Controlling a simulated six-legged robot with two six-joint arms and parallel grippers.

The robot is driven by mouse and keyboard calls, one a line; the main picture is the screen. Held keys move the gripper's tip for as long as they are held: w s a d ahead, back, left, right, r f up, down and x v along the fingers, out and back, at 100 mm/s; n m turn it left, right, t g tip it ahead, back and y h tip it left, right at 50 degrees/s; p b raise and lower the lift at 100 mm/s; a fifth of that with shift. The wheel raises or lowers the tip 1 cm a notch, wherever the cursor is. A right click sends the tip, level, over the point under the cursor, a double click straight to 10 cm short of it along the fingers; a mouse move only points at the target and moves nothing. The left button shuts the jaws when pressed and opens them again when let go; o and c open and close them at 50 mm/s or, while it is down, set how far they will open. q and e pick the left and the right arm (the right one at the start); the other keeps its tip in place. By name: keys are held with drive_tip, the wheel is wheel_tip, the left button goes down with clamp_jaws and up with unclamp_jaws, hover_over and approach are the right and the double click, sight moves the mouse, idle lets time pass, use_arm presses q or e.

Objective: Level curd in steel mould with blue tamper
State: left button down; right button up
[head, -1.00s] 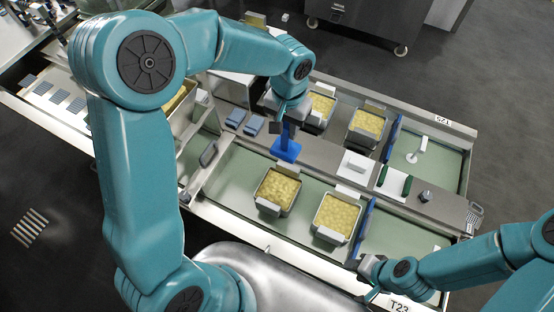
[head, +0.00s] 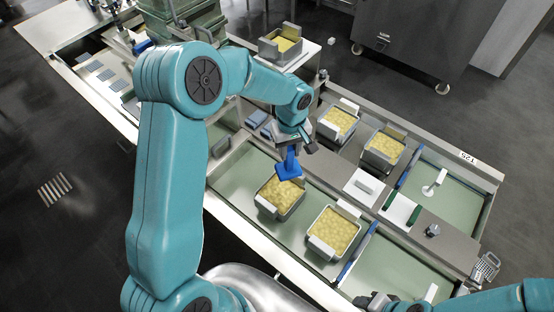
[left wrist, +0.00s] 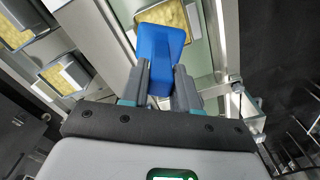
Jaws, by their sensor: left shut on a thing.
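My left gripper (head: 294,146) is shut on the handle of the blue tamper (head: 289,169). The tamper hangs with its flat block down at the back edge of the near left steel mould (head: 264,206), covering a little of its yellow curd (head: 281,196). I cannot tell whether it touches the curd. In the left wrist view the tamper (left wrist: 161,45) shows between the two fingers. My right gripper (head: 372,300) is low at the bottom edge, partly cut off, and its jaws are unclear.
Another curd-filled mould (head: 332,232) stands to the right, beside a blue bar (head: 358,250). Two more filled moulds (head: 383,150) stand on the far side. The green tray floor (head: 238,182) is bare at left.

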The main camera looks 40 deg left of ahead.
wheel_tip(320, 180, down, 2)
drive_tip(key=b, duration=0.7)
hover_over(350, 311)
drive_tip(key=d, duration=0.1)
wheel_tip(350, 311, down, 6)
drive_tip(key=shift+s+d+f, duration=0.1)
drive_tip(key=shift+f+b, duration=0.65)
drive_tip(key=shift+b, duration=0.2)
use_arm(q)
drive_tip(key=a+f+n, duration=0.2)
drive_tip(key=f+n, duration=0.1)
drive_tip(key=f, duration=0.5)
drive_tip(key=a+f+n, duration=0.3)
drive_tip(key=f, duration=0.5)
drive_tip(key=shift+f+n, duration=0.25)
drive_tip(key=shift+n, duration=0.05)
drive_tip(key=shift+w, duration=0.1)
drive_tip(key=shift+f+b, duration=0.4)
drive_tip(key=shift+b, duration=0.15)
use_arm(e)
drive_tip(key=shift+f, duration=0.55)
